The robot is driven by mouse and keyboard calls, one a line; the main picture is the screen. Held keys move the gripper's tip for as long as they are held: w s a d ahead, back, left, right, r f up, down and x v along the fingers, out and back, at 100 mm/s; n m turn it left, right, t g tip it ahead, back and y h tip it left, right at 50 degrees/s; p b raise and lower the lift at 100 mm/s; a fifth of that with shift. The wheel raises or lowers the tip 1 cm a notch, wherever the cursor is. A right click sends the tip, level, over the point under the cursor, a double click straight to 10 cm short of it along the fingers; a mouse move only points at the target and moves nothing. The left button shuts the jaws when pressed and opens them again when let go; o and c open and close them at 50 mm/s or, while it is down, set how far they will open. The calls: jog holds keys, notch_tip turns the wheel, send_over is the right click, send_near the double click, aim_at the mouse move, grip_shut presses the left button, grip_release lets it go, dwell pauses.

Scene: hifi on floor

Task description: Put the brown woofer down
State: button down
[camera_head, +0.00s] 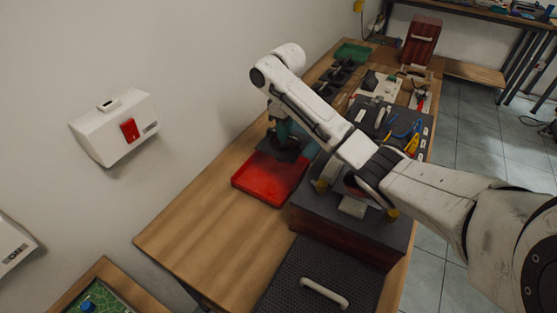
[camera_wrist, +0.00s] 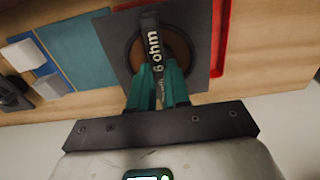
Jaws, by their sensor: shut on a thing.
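My gripper's green fingers (camera_wrist: 157,88) are shut on the brown woofer (camera_wrist: 181,47). In the wrist view the woofer has a square dark frame, a round brown cone and a bar marked "6 ohm" between the fingers. In the head view my gripper (camera_head: 284,128) points down and holds the woofer (camera_head: 290,149) over or at the far end of the red tray (camera_head: 262,184). I cannot tell whether the woofer touches the tray or the table. The fingers hide part of the cone.
A dark red box with a grey top (camera_head: 340,232) stands under my arm. Several dark speaker-like parts (camera_head: 335,78) line the wall side farther back. Tools (camera_head: 405,135) lie on the right. Bare wood (camera_head: 200,215) is free at the near left.

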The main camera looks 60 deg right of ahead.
aim_at(284, 149)
jog(key=shift+f, duration=3.95)
jog(key=c, duration=1.1)
grip_release()
jog(key=shift+f, duration=0.1)
notch_tip(284, 149, up, 12)
jog(key=shift+r+p, duration=0.15)
jog(key=shift+p, duration=0.55)
